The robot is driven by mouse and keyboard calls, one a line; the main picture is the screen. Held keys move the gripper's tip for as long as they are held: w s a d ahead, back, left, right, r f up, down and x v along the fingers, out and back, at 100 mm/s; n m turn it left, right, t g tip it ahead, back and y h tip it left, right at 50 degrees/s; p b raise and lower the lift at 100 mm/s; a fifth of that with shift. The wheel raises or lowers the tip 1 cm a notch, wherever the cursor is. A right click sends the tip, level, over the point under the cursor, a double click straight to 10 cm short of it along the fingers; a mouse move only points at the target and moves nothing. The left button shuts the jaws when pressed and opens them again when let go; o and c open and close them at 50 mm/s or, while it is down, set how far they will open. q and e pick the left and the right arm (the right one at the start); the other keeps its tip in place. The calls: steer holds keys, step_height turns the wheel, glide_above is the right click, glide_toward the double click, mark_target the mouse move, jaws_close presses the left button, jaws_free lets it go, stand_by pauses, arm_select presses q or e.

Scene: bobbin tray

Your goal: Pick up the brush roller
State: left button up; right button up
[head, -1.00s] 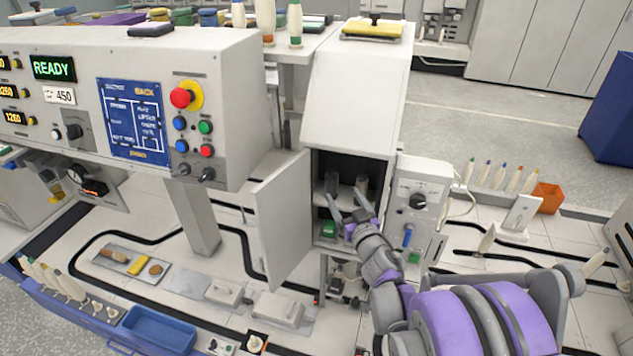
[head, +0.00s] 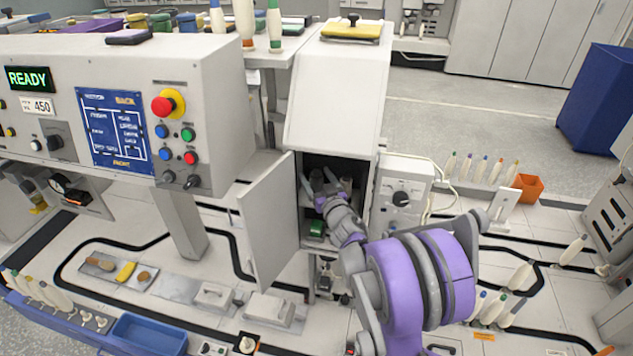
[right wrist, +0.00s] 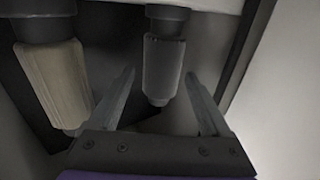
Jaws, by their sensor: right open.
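Two rollers show inside the open cabinet (head: 338,88) in the right wrist view. One is a grey, ribbed-looking roller (right wrist: 164,70) with a dark end cap, seen between my finger lines. The other is a beige roller (right wrist: 57,85) with a dark cap, left of my left finger. I cannot tell for sure which is the brush roller. My right gripper (head: 317,187) reaches into the cabinet. Its fingers (right wrist: 160,78) are open and empty, pointing at the grey roller; contact is not visible. My left gripper is not in view.
The cabinet door (head: 268,225) stands open left of my arm. A green item (head: 317,228) sits low in the cabinet. A knob panel (head: 402,195) is close on the right. The control console (head: 215,110) stands at left.

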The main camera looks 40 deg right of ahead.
jaws_close()
stand_by(0.3)
